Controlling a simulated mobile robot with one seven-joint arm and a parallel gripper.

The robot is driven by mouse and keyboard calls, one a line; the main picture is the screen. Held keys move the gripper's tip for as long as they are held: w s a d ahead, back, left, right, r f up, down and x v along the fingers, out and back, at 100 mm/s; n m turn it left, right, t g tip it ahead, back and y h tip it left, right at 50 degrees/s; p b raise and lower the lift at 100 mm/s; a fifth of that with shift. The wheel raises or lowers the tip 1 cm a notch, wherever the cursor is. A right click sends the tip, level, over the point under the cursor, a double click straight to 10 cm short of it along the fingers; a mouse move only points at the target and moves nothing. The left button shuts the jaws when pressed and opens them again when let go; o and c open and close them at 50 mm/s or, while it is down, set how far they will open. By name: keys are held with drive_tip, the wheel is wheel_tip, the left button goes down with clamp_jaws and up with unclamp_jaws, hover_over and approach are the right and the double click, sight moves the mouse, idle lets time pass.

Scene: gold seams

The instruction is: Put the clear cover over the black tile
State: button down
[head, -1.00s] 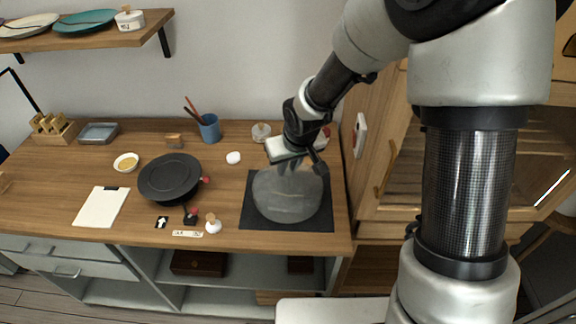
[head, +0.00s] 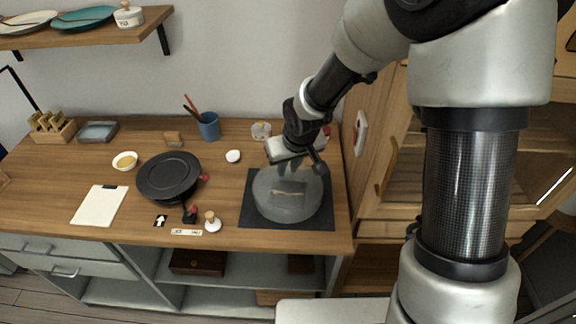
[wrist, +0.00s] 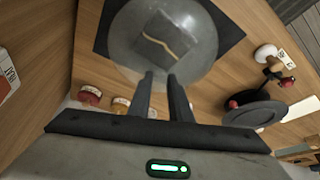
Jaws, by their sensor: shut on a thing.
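The clear cover (head: 287,210) is a round, see-through dome. It is in front of my wrist, above or on the dark mat (head: 326,222); I cannot tell whether its rim touches down. The black tile (head: 289,188), with a gold seam across it, shows through the cover, within its outline. In the wrist view the cover (wrist: 127,55) is just beyond my fingertips, with the tile (wrist: 168,38) seen through it. My gripper (head: 290,166) is shut on the cover's top; its fingers (wrist: 165,78) hide the grip point.
Left of the mat are a black round pan-like object (head: 168,176), a white-knobbed stamp (head: 211,222) and a label strip (head: 187,232). A blue cup (head: 209,127) stands behind. A wooden cabinet (head: 395,170) rises close on the right.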

drive_tip(key=shift+f+b, duration=0.5)
drive_tip(key=shift+f, duration=0.1)
drive_tip(key=c, duration=1)
unclamp_jaws()
drive_tip(key=shift+c, duration=0.2)
drive_tip(key=shift+r, duration=0.15)
drive_tip(key=shift+r+p, duration=3.15)
drive_tip(key=shift+r, duration=0.8)
